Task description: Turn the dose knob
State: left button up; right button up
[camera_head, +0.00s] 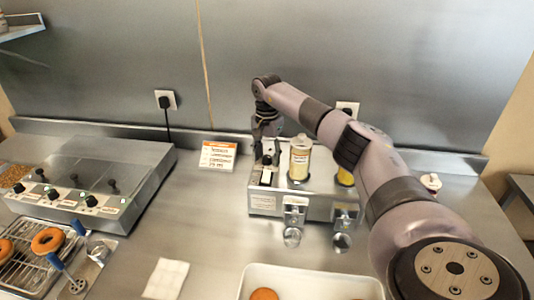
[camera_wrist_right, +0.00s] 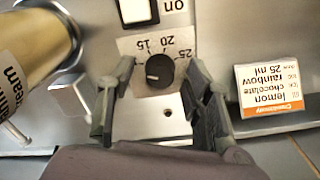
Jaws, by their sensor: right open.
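The dose knob (camera_wrist_right: 160,71) is a round black knob on a pale dial plate marked 15, 20 and 25, seen upside down in the right wrist view. A white pointer mark shows on the knob's left side, away from the 20. My right gripper (camera_wrist_right: 157,80) is open, with one finger on each side of the knob; gaps show between fingers and knob. In the head view my right gripper (camera_head: 267,135) reaches down at the left end of the steel dispenser (camera_head: 318,206). My left gripper is not in view.
A labelled yellow canister (camera_head: 300,160) stands on the dispenser beside my right gripper. An order card (camera_head: 226,155) stands to its left. A unit with several knobs (camera_head: 95,175) is at the left, a white tray (camera_head: 300,274) in front. Counter between is mostly clear.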

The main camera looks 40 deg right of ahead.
jog(key=shift+c, duration=0.2)
grip_shut()
dwell(0.4)
